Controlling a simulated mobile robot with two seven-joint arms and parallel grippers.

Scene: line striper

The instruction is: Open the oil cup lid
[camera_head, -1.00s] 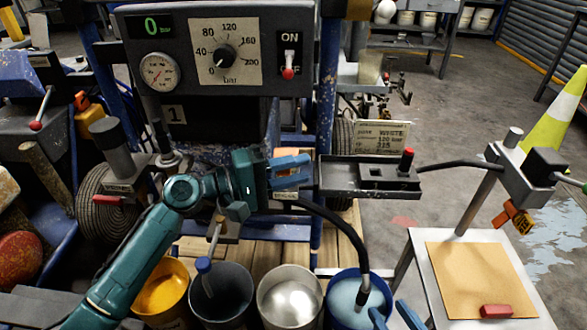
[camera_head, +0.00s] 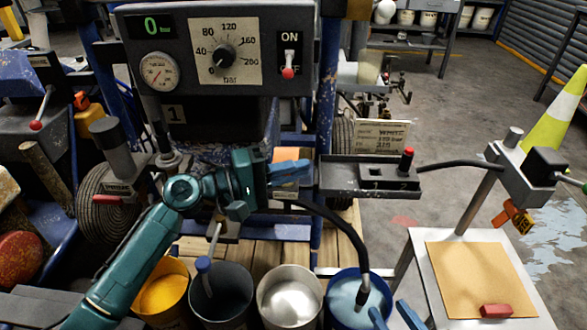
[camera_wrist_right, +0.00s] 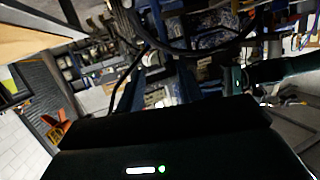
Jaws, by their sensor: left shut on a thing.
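My left gripper (camera_head: 290,172) reaches in from the left in the head view, in front of the machine's lower middle. Its blue fingers are close together, shut on a small part that they mostly hide; this appears to be the oil cup lid. An orange patch (camera_head: 285,153) shows just above and behind the fingers; I cannot tell whether it belongs to the oil cup. The cup itself is not clearly visible. My right gripper (camera_head: 396,317) is at the bottom edge, its two blue fingertips apart and empty, near the blue bucket.
A dark tray (camera_head: 338,178) with a red-topped knob stands right of my left gripper. Below are a yellow bucket (camera_head: 160,292), a dark bucket (camera_head: 222,275), a silver bucket (camera_head: 290,275) and a blue bucket (camera_head: 334,290) with a hose (camera_head: 345,228). A table (camera_head: 445,318) stands at right.

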